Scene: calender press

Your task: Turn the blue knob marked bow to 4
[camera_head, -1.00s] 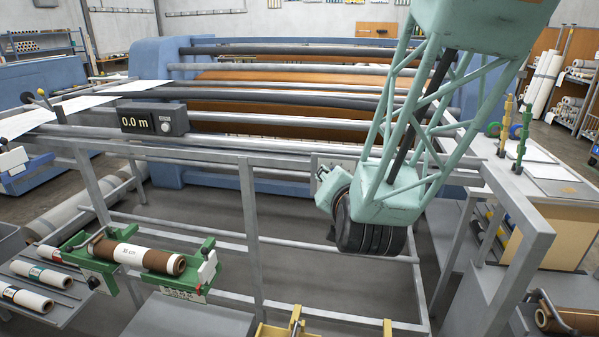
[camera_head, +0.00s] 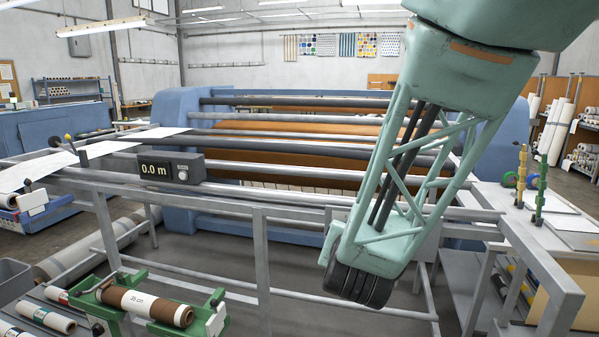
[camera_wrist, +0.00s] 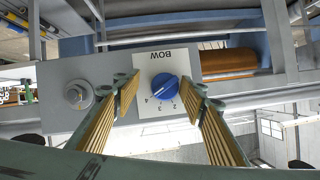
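The blue knob (camera_wrist: 165,87) sits on a white plate (camera_wrist: 152,66) marked BOW, which appears upside down in the wrist view. Numbers including 4, 3 and 2 run along the knob's lower side in the picture. The knob's exact setting is too small to read surely. My gripper (camera_wrist: 160,97) is open, with one ribbed finger on each side of the knob and gaps between the fingers and the knob. In the head view my arm hides the knob and the fingers.
A round metal fitting (camera_wrist: 77,94) is on the same grey panel, left of the plate in the wrist view. In the head view, a 0.0 m display (camera_head: 170,168) sits on the press frame and a brown roll (camera_head: 148,307) rests on a green cradle.

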